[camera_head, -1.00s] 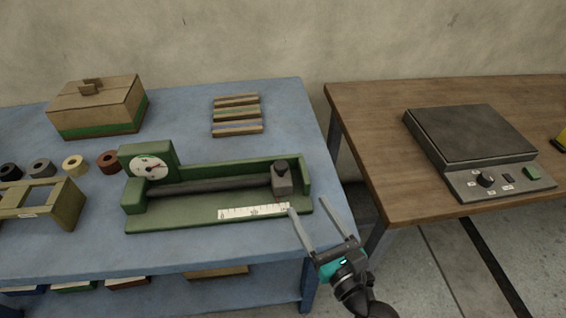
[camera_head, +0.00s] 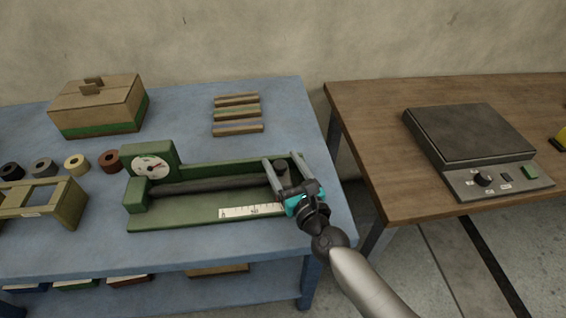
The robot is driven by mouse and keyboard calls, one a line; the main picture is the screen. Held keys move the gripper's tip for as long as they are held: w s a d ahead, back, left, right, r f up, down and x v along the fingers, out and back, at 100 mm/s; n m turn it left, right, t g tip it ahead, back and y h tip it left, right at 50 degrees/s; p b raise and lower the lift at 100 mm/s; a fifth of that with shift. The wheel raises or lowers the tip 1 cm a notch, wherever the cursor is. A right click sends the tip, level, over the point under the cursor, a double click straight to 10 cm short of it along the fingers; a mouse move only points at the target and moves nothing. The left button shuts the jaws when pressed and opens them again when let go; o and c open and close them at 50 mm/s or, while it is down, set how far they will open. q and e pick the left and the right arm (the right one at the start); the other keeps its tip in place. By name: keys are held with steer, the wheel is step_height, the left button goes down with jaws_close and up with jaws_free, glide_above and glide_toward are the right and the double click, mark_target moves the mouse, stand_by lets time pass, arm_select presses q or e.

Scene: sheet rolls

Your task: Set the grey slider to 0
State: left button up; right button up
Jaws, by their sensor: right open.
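The grey slider (camera_head: 281,167) sits near the right end of a green device with a dark rod, a round dial (camera_head: 151,168) and a white scale strip (camera_head: 250,211). My right gripper (camera_head: 284,160) is open at the slider, with one finger on each side of it. The gripper body hides the slider's lower part and the right end of the scale. I cannot tell whether the fingers touch the slider. The scale's figures are too small to read surely. My left gripper is not in view.
The device stands on a blue table (camera_head: 190,252). A wooden box (camera_head: 100,108), several small rolls, wooden strips (camera_head: 237,113) and an olive rack (camera_head: 45,202) are around it. A brown table (camera_head: 380,130) with a hotplate-like device (camera_head: 470,145) stands at right.

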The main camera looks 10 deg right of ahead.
steer(key=shift+w, duration=0.1)
steer(key=c, duration=0.7)
steer(key=shift+d, duration=0.15)
jaws_close()
steer(key=shift+r, duration=0.1)
stand_by(0.5)
